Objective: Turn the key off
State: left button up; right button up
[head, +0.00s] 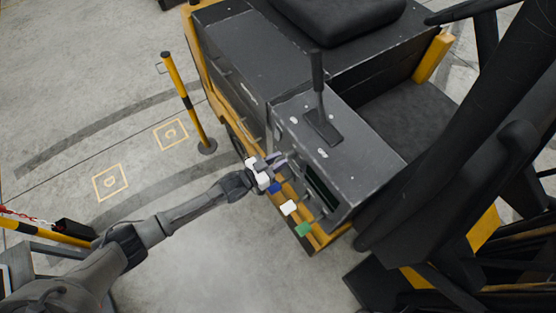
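The key is too small or hidden to make out. It may be behind my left gripper (279,160), at the side of the dark grey console (340,150) of a black and yellow forklift. My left arm comes in from the lower left, and its gripper is close to the console's near left side. I cannot tell whether the fingers touch anything or how far apart they are. Blue, white and green pieces (289,208) show along the console's lower edge, just below the gripper. My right gripper is not in view.
A black lever (318,85) stands on top of the console. The forklift's seat (340,12) is behind it, and dark mast parts (450,130) fill the right. A yellow and black post (184,98) stands on the floor left of the gripper. The floor at lower middle is clear.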

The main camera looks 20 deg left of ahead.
pick_arm(q)
jog(key=shift+o, duration=0.8)
jog(key=shift+s, duration=0.1)
jog(key=b+v, duration=0.1)
jog(key=v, duration=1.2)
jog(key=shift+s+a, duration=0.25)
jog(key=shift+s, duration=0.05)
